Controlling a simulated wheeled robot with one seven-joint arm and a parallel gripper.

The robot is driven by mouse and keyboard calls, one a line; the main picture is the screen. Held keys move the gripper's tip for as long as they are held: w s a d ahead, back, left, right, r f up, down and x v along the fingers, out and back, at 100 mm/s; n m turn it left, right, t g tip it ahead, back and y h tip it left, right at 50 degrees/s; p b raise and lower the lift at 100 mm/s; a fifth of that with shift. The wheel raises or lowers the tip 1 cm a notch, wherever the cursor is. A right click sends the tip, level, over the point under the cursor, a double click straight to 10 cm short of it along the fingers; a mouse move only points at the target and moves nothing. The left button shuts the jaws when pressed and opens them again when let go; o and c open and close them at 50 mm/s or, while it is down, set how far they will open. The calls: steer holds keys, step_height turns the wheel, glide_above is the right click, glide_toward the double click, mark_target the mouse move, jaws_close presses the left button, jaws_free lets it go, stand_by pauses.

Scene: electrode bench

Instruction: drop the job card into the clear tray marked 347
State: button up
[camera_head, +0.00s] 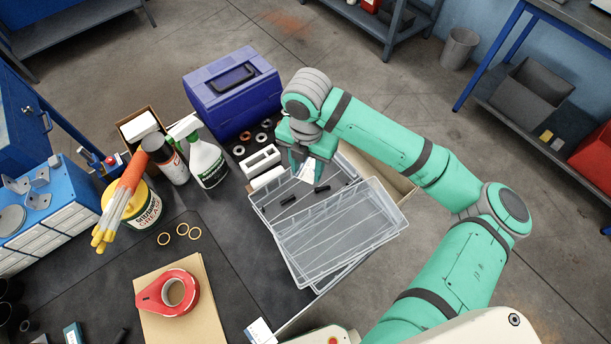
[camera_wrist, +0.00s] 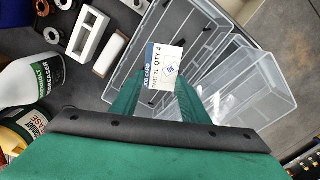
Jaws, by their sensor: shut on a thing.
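My gripper (camera_head: 304,165) is shut on the job card (camera_wrist: 164,66), a small white card with a blue band and the print "JOB CARD", "PART 21" and "QTY 4". The card also shows as a small pale piece in the head view (camera_head: 308,173), above the back part of a clear tray (camera_head: 262,214) that holds a few small black parts. A second clear tray (camera_head: 376,242) sits tilted, overlapping the first at its front right. It also shows to the right of the card in the wrist view (camera_wrist: 264,82). I cannot read a 347 mark on either tray.
A blue toolbox (camera_head: 232,90) stands behind the trays. A white spray bottle (camera_head: 206,160), a dark can (camera_head: 166,160) and a yellow tub (camera_head: 143,212) stand left. A red tape dispenser (camera_head: 170,292) lies on brown folders. Small rings and white blocks lie near my gripper.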

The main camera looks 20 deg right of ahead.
mark_target(307, 174)
steer(key=shift+f, duration=2.85)
steer(key=o, duration=1.1)
steer(key=shift+r, duration=0.15)
step_height(307, 174, up, 10)
steer(key=shift+r, duration=0.25)
